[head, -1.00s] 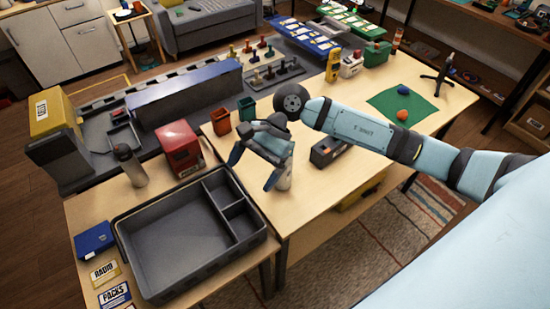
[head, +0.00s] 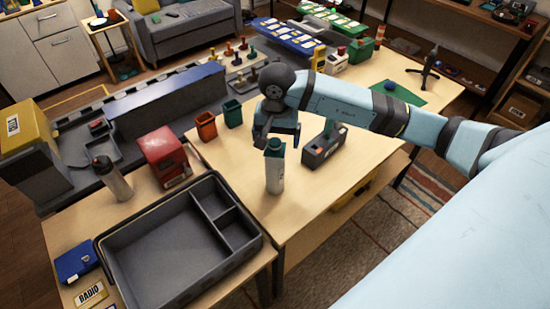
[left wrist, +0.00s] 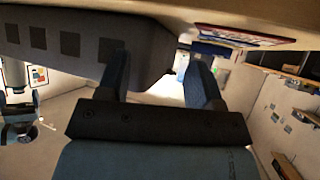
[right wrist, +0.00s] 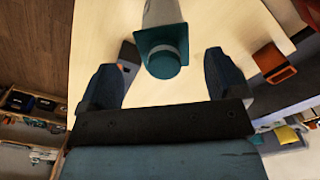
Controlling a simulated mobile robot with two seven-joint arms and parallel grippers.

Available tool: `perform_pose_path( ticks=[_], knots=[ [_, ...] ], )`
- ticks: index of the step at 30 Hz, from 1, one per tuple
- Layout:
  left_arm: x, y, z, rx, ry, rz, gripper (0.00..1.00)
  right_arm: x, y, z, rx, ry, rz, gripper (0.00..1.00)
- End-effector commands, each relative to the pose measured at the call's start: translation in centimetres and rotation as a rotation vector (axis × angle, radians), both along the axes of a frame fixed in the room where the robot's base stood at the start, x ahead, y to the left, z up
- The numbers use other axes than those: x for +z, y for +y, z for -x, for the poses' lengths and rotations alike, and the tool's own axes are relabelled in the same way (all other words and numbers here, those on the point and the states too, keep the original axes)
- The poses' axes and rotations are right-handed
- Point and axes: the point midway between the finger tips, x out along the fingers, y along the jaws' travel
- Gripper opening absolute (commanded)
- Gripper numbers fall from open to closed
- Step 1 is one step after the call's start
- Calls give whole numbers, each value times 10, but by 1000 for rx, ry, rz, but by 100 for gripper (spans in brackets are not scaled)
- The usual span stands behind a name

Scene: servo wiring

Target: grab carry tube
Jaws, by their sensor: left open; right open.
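The carry tube, a white cylinder (head: 275,172) with a teal cap, stands upright on the wooden table near its front left corner. My right gripper (head: 278,138) is open and just behind the tube's top in the head view. In the right wrist view the teal cap (right wrist: 163,62) shows between the two spread fingers (right wrist: 162,82), with gaps on both sides. Whether a finger touches the tube is unclear. My left gripper (left wrist: 165,82) is open and empty in the left wrist view, and is outside the head view.
A dark grey box (head: 323,146) stands right of the tube. Orange (head: 206,127) and green (head: 232,113) cups stand to its left. A grey divided tray (head: 165,255) lies at front left, near a grey bottle (head: 113,180) and red box (head: 165,158).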

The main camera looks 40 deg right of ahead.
Motion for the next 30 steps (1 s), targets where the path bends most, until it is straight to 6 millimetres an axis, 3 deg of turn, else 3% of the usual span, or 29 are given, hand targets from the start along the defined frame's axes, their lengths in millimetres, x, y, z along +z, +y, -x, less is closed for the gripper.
perform_pose_path(
  ticks=[9,19,28,30],
  knots=[
    [-11,3,-2,3,-8,-2,60,-46,3,-3,-1,2,-2,89],
    [-16,4,-1,4,1,-5,60,-51,2,-3,0,0,-1,89],
    [-15,3,-1,3,-2,-6,60,-51,2,-3,0,0,-1,23],
    [-14,3,-1,3,-3,-5,60,-50,2,-4,0,-1,-1,19]
  ],
)
